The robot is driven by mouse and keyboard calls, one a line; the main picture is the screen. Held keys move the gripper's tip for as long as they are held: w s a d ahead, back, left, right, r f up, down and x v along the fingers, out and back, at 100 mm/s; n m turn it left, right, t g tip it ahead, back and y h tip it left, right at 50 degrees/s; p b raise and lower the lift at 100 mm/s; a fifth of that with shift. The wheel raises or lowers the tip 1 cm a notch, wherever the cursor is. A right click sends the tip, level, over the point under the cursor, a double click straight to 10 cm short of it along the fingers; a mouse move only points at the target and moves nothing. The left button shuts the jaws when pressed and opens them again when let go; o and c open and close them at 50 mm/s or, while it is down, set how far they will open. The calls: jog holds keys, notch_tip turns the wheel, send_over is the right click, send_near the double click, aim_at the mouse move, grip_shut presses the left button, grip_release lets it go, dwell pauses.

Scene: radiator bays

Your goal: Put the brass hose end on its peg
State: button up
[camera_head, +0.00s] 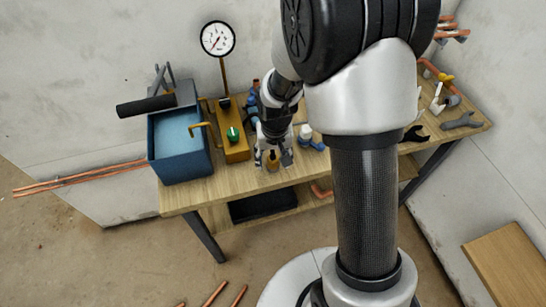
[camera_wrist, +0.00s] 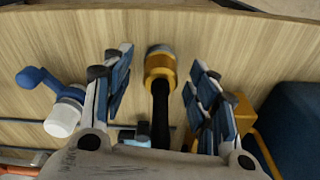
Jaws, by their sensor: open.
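The brass hose end (camera_wrist: 159,66) is a yellow-gold fitting with a grey tip. In the wrist view it lies between the two spread fingers of my gripper (camera_wrist: 155,80), with a gap visible on each side. A black hose (camera_wrist: 160,112) runs from it back toward the palm. In the head view my gripper (camera_head: 273,160) is low over the front of the wooden bench, and the brass end (camera_head: 272,161) shows between the fingertips. My gripper is open. I cannot make out the peg in either view.
A yellow pump box (camera_head: 233,142) with a green knob and a gauge (camera_head: 218,38) stands left of my gripper, beside a blue tank (camera_head: 178,150). A blue-and-white fitting (camera_head: 307,137) is close on the right. Wrenches (camera_head: 462,121) lie at the bench's right end.

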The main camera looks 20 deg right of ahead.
notch_tip(320, 180, up, 12)
jog(key=s, duration=0.1)
jog(key=shift+s, duration=0.25)
